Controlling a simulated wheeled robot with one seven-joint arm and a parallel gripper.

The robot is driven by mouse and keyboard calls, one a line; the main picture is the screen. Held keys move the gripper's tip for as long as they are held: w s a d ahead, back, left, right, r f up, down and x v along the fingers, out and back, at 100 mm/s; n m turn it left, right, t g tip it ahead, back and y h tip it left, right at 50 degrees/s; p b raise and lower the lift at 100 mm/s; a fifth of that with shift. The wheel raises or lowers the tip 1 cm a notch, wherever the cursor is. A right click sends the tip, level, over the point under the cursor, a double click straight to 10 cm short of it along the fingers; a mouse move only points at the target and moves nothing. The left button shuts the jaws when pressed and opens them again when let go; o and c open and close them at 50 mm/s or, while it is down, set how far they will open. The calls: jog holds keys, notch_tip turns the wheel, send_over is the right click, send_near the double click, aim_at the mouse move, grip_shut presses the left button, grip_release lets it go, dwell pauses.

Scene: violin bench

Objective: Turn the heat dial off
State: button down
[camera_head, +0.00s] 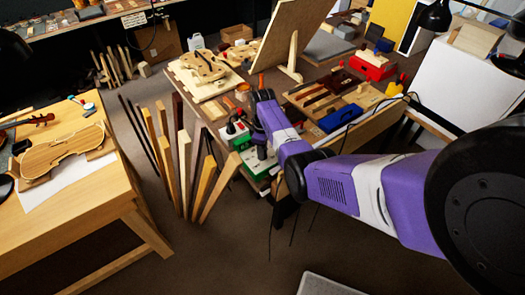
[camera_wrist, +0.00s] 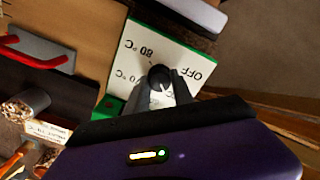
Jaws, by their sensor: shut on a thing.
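The heat dial (camera_wrist: 159,73) is a dark round knob on a white panel (camera_wrist: 172,48) with green edges. The wrist view shows it near the middle, with the panel's print upside down: "OFF" right of the knob, "80 °C" upper left, "70 °C" left. My gripper (camera_wrist: 161,82) is shut on the knob, a finger on either side. A small light mark shows between the fingers; I cannot tell which label the dial points to. In the head view, a green box with a pale top (camera_head: 258,165) stands below my wrist; the grip there is mostly hidden by my arm.
Another green box with a dark knob (camera_head: 235,136) stands close by on the bench. Upright wood strips (camera_head: 180,150) stand at its left. A blue box (camera_head: 340,118) and a wooden tray lie to the right. A red handle (camera_wrist: 38,53) shows in the wrist view.

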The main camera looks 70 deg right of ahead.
jog(key=shift+n, duration=1)
jog(key=c, duration=1.1)
grip_release()
jog(key=shift+r, duration=0.1)
notch_tip(320, 180, up, 8)
jog(key=shift+f, duration=0.2)
